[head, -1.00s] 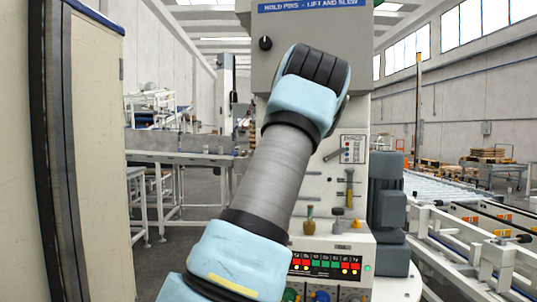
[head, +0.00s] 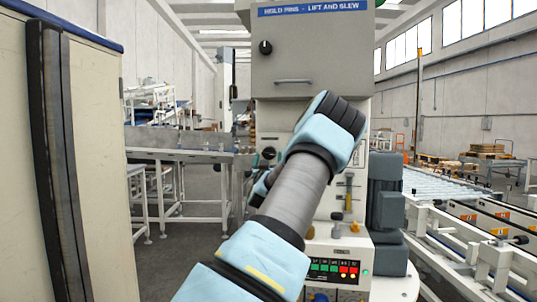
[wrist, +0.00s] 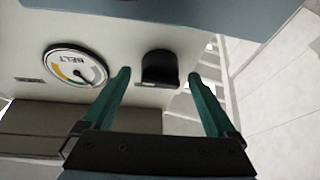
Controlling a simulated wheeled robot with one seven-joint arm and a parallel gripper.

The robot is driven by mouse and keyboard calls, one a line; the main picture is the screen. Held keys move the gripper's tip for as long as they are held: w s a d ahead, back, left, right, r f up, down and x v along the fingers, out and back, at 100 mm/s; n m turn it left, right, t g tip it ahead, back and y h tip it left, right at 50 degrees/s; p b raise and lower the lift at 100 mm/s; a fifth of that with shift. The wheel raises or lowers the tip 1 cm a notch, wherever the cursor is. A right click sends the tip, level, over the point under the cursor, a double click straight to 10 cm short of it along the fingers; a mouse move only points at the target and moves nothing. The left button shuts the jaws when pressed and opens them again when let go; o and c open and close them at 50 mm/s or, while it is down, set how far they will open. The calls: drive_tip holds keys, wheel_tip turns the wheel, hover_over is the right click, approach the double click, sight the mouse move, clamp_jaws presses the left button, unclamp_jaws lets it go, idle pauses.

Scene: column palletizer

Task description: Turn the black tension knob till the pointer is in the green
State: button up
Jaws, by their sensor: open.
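The black tension knob (wrist: 160,68) sits on the pale machine panel in the wrist view, which shows the panel upside down. A black knob that looks like the same one shows left of my arm in the head view (head: 268,153). My gripper (wrist: 158,76) is open, its two green fingers on either side of the knob in the picture; I cannot tell whether they touch it. The round BELT gauge (wrist: 75,63) is beside the knob. The gauge is hidden in the head view.
A grey upper box (head: 310,65) with a handle and another black knob (head: 265,47) overhangs the panel. A grey motor (head: 386,195) stands at right, with a roller conveyor beyond. A cream cabinet (head: 95,160) stands close at left.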

drive_tip(key=shift+w+r, duration=0.1)
drive_tip(key=shift+w, duration=0.3)
drive_tip(key=shift+c, duration=0.2)
drive_tip(key=c, duration=1.3)
drive_tip(key=shift+f+m+h+b, duration=0.2)
drive_tip(key=shift+m+h+b, duration=0.2)
drive_tip(key=shift+m+b, duration=0.15)
drive_tip(key=m+h+b, duration=0.1)
drive_tip(key=m+b, duration=0.1)
drive_tip(key=b, duration=0.1)
drive_tip(key=shift+f, duration=0.1)
drive_tip(key=m+h+b, duration=0.1)
drive_tip(key=m+b, duration=0.2)
drive_tip(key=shift+a+h, duration=0.15)
drive_tip(key=shift+h, duration=0.25)
drive_tip(key=shift+m+g+h+b, duration=0.4)
drive_tip(key=shift+m+h+b, duration=0.4)
drive_tip(key=shift+m, duration=0.55)
drive_tip(key=shift+r, duration=0.25)
